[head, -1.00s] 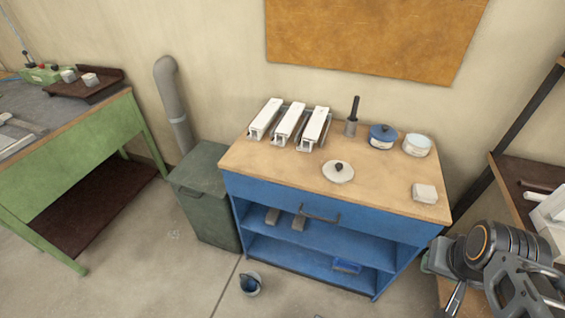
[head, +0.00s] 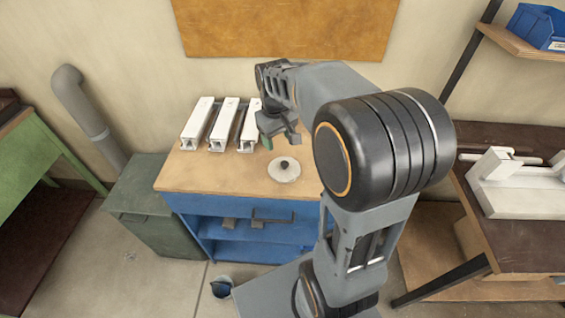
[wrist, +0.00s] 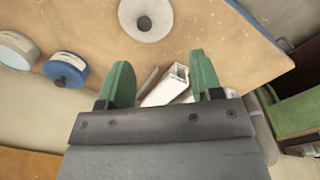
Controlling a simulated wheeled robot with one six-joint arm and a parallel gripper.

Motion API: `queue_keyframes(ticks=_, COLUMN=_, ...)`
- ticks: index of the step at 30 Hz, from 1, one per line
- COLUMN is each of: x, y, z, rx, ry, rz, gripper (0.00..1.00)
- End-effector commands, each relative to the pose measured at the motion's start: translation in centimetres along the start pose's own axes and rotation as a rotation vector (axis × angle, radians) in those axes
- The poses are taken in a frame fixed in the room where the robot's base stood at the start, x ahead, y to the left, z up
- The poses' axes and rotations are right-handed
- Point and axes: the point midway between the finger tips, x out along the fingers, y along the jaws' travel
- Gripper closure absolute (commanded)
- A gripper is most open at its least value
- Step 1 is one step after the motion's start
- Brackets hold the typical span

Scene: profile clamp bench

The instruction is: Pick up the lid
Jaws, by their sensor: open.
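The lid (head: 284,169) is a pale round disc with a dark knob, lying flat on the wooden top of the blue bench. In the wrist view the lid (wrist: 145,18) is at the top, cut by the picture's edge, beyond my fingertips. My gripper (head: 280,140) is above the bench, just behind and left of the lid in the head view. In the wrist view its two green fingers (wrist: 163,80) are spread apart with no lid between them. A white profile piece shows between the fingers, farther off.
White clamp profiles (head: 225,123) stand left on the bench top (head: 185,177). In the wrist view a blue-lidded pot (wrist: 66,69) and a white round container (wrist: 16,48) stand at the left. Bare wood surrounds the lid.

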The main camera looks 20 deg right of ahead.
Motion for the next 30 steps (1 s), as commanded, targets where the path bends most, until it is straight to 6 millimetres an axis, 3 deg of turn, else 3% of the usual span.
queue_keyframes(ticks=3, x=0.6, y=1.7, z=-2.6, rx=-0.048, ry=-0.072, rz=-0.013, gripper=0.41)
queue_keyframes(ticks=9, x=1.9, y=3.7, z=-4.6, rx=-0.091, ry=-0.138, rz=-0.031, gripper=0.41)
queue_keyframes(ticks=22, x=8.8, y=4.2, z=-3.9, rx=-0.098, ry=-0.156, rz=-0.037, gripper=0.41)
queue_keyframes(ticks=30, x=10.7, y=4.1, z=-3.6, rx=-0.097, ry=-0.153, rz=-0.036, gripper=0.41)
